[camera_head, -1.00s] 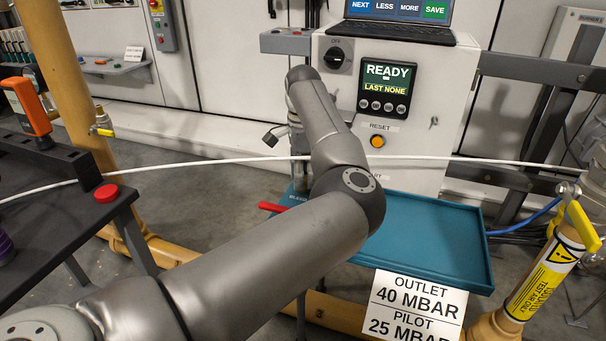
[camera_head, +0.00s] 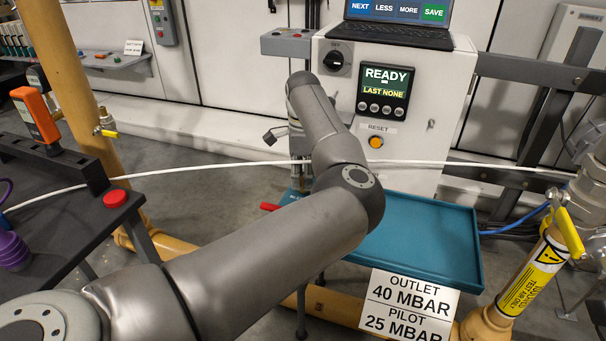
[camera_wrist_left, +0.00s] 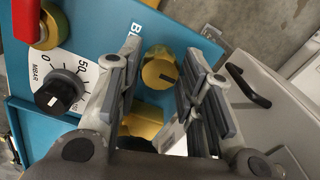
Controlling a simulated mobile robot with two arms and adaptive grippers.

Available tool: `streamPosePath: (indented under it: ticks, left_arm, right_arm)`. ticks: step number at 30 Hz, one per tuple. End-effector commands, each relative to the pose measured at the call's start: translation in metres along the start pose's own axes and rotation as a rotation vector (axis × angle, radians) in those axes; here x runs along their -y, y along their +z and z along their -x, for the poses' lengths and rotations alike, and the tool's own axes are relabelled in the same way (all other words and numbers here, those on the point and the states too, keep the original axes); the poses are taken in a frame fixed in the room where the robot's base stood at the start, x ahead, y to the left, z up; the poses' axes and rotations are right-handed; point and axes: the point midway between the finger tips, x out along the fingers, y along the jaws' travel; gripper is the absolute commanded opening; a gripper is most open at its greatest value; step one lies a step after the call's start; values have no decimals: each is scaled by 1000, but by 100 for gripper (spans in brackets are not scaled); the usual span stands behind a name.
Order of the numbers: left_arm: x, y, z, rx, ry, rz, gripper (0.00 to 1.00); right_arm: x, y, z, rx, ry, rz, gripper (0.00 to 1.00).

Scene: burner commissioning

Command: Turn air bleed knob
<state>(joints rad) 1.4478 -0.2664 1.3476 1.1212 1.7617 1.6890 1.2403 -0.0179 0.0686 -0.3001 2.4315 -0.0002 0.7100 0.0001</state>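In the left wrist view a round brass-yellow knob (camera_wrist_left: 160,69) with a dark mark sits on a blue panel (camera_wrist_left: 105,22), beside a partly hidden label starting with "B". My left gripper (camera_wrist_left: 160,62) is open, with one finger on each side of the knob. A gap shows beside the knob; I cannot tell how deep the fingers reach. A black pointer knob (camera_wrist_left: 59,92) on a white MBAR dial is left of the fingers. In the head view my left arm hides most of the gripper and panel. My right gripper is not in view.
A red handle (camera_wrist_left: 30,18) is at the wrist view's upper left. In the head view a teal tray (camera_head: 425,235) is right of my arm, below a white control box (camera_head: 345,105) reading READY. A white hose (camera_head: 220,164) crosses behind my arm. A dark bench (camera_head: 60,225) stands left.

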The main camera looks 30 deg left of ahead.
Motion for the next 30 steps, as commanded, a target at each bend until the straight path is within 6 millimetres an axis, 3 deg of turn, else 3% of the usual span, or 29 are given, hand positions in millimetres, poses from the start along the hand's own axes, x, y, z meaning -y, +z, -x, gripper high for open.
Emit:
streamPosePath:
  ticks: [3,14,17,30]
  left_arm:
    - [0,0,0,0,0,0,52]
    - [0,0,4,0,-1,0,52]
    - [1,0,16,-1,-2,0,52]
    - [1,0,102,-1,-2,0,52]
  right_arm:
    - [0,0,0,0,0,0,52]
    - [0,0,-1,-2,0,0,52]
    - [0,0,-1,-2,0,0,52]
    - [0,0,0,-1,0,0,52]
